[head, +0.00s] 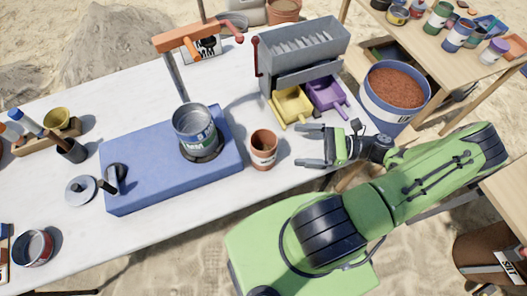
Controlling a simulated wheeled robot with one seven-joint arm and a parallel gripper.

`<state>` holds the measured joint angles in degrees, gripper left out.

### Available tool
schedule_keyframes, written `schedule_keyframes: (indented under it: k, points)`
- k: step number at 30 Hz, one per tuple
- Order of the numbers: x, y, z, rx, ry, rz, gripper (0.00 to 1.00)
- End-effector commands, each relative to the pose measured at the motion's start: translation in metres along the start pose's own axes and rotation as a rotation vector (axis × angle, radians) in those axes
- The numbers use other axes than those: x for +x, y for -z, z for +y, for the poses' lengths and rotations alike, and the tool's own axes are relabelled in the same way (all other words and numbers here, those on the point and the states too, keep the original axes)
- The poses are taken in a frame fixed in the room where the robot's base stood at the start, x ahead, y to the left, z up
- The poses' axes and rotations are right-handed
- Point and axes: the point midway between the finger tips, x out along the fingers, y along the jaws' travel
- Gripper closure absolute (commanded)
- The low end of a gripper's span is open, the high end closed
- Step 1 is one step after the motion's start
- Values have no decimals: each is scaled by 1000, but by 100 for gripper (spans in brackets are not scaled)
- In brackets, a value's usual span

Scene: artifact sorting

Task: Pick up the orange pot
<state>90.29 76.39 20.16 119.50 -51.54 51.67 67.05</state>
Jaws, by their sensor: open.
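The orange pot (263,150) stands upright on the white table near its front edge, just right of the blue block. It is a small terracotta-coloured pot with a dark opening and a pale mark on its side. My gripper (309,146) is just right of the pot, with its fingers pointing left towards it. The fingers are apart with nothing between them, and a gap shows between them and the pot.
A blue block (140,165) carrying a metal can (194,127) is left of the pot. A grey sorter (301,52) with yellow (291,106) and purple (327,94) scoops stands behind my gripper. A bucket of reddish soil (396,92) is right. Bare tabletop (235,80) lies behind the pot.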

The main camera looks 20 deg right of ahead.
Motion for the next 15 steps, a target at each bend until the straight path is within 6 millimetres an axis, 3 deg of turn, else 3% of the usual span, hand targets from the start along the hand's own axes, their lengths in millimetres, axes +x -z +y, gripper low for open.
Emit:
schedule_keyframes:
  k: [4,11,15]
  points:
    - [37,2,2,3,-6,0,0]
    - [68,2,1,1,-5,1,0]
    - [96,3,1,1,-6,0,0]
